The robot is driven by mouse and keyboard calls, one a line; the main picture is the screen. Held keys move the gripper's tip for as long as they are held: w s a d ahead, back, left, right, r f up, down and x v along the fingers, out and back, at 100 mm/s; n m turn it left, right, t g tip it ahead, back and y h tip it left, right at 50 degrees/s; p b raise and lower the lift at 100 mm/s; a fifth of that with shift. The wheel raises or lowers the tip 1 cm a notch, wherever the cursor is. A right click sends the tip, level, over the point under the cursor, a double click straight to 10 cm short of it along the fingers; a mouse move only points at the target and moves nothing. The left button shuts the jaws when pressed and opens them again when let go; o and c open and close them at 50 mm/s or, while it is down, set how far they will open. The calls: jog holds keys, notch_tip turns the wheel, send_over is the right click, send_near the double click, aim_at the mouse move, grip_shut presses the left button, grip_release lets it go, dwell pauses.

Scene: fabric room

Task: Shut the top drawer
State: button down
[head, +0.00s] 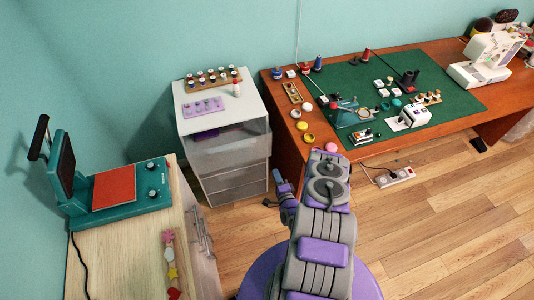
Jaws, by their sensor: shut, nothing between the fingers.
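A white drawer unit (250,98) with translucent drawers stands against the wall between two work surfaces. Its top drawer (230,155) is pulled out; its front sits forward of the lower drawers. A purple item (207,135) shows inside, under the cabinet top. My gripper (278,178) is shut and empty, to the right of the drawer front and apart from it in the picture. The exact depth between them is hard to tell. My own arm hides part of the floor and the desk's front edge.
Spools (212,77) and a purple tray (203,107) stand on the unit. A wooden desk (425,55) with a green mat (375,82) is right. A light table (115,255) with a heat press (120,190) is left.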

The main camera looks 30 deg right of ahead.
jog(key=b, duration=0.4)
send_near(263, 146)
jog(key=x, duration=0.1)
jog(key=b+x, duration=0.1)
jog(key=x, duration=0.3)
jog(key=shift+w+d+f, duration=0.2)
jog(key=shift+d+f, duration=0.1)
jog(key=shift+w+r, duration=0.1)
jog(key=shift+w, duration=0.3)
jog(key=shift+w+a+b, duration=0.2)
jog(key=shift+w+b, duration=0.1)
jog(key=shift+d, duration=0.1)
